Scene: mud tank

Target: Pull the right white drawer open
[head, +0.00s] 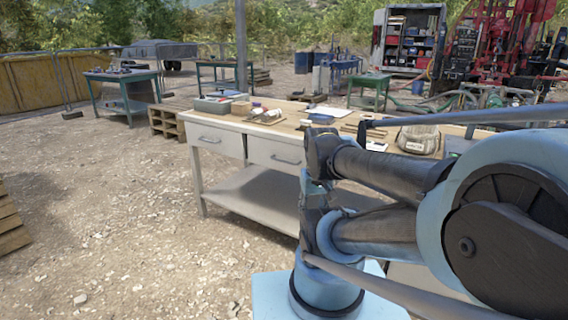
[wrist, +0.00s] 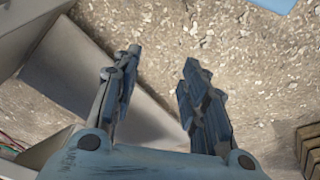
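The right white drawer (head: 275,153) is in the front of the workbench in the head view, with a bar handle (head: 286,160) low on its face. It looks shut; my arm covers the bench just to its right. The left white drawer (head: 216,138) beside it also looks shut. My gripper (wrist: 161,58) is open and empty in the wrist view, its two dark fingers apart above gravel and the bench's lower shelf (wrist: 75,70). No drawer handle is clearly visible between the fingers. In the head view I cannot make out the gripper, so its distance from the handle is unclear.
The workbench top (head: 240,121) carries a grey bin (head: 213,105), small boxes, tools and a bag (head: 418,139). A wooden pallet (head: 166,122) stands left of the bench; more pallet wood (head: 10,220) lies at the left edge. The gravel in front is clear.

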